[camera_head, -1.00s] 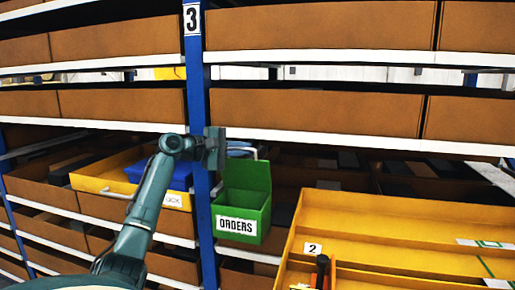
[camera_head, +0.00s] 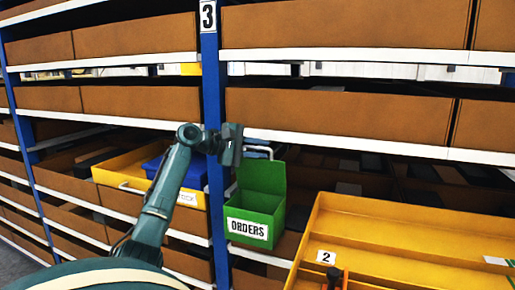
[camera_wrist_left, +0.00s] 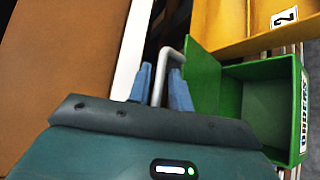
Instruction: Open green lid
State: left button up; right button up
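The green box (camera_head: 252,228) with an ORDERS label hangs at the blue shelf post. Its green lid (camera_head: 264,177) stands upright at the back, so the inside of the box shows. The lid also shows in the left wrist view (camera_wrist_left: 203,78). A pale bent handle (camera_head: 262,149) sticks out from the lid. My left gripper (camera_head: 243,147) is beside the lid's top, at the handle. In the left wrist view its blue fingers (camera_wrist_left: 161,85) are apart, one on each side of the handle bar, with gaps visible. My right gripper is out of view.
The blue post (camera_head: 211,90) with a number 3 sign stands close behind my left arm. A yellow tray (camera_head: 400,235) is at the lower right. A yellow bin (camera_head: 125,168) holding a blue bin (camera_head: 193,175) is at the left. Shelves of brown boxes (camera_head: 340,110) fill the back.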

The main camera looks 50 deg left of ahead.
pick_arm(q)
jog(key=shift+o, duration=0.9)
jog(key=shift+r, duration=0.15)
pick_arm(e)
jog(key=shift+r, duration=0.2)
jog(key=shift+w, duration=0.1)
pick_arm(q)
jog(key=shift+s+a, duration=0.1)
jog(key=shift+s, duration=0.05)
jog(key=shift+s+a+b, duration=0.1)
jog(key=shift+s+b, duration=0.2)
jog(key=shift+s, duration=0.1)
jog(key=b+v, duration=0.3)
jog(key=v, duration=0.9)
jog(key=shift+b, duration=0.35)
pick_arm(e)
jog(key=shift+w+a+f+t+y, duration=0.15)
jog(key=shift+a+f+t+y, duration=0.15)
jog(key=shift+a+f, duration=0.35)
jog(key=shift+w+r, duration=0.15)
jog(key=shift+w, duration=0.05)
